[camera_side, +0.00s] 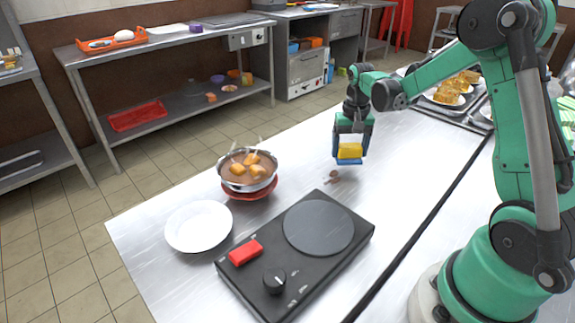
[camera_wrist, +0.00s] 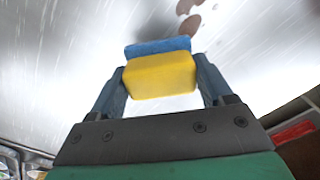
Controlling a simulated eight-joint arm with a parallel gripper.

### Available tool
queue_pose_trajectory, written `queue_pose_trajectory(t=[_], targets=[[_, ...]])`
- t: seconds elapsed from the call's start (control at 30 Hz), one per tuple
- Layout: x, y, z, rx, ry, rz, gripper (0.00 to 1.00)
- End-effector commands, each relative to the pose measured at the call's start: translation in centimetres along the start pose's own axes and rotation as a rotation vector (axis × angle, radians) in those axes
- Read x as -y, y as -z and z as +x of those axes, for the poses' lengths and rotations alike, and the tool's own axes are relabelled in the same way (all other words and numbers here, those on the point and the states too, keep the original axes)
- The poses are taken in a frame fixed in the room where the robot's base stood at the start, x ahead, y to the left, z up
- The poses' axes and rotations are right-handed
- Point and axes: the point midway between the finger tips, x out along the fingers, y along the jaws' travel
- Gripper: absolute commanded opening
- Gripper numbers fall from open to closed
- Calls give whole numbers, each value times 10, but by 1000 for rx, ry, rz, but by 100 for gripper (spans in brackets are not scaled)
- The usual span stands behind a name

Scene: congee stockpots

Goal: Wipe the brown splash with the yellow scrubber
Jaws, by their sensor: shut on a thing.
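My gripper (camera_side: 350,143) is shut on the yellow scrubber (camera_side: 349,151), a yellow block with a blue layer on its lower side. In the wrist view the scrubber (camera_wrist: 160,75) sits between the two fingers of my gripper (camera_wrist: 160,82), with its blue face turned away from the palm. The brown splash (camera_side: 333,175) is a few small brown spots on the steel counter, below and slightly left of the scrubber in the side view. In the wrist view the splash (camera_wrist: 189,25) shows just past the blue layer, partly cut off by the top edge. The scrubber appears raised above the counter.
A black hot plate (camera_side: 340,257) with a red block (camera_side: 245,252) stands in front of the splash. A white plate (camera_side: 199,226) and a pot of brown food (camera_side: 247,170) on a red base stand left. Trays with food (camera_side: 447,97) lie at the back right. Counter around the splash is clear.

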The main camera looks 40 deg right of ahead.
Motion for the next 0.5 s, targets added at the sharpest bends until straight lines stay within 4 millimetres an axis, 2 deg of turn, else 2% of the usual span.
queue_pose_trajectory(t=[0.5], targets=[[0,0,-47,0,0,0,24]])
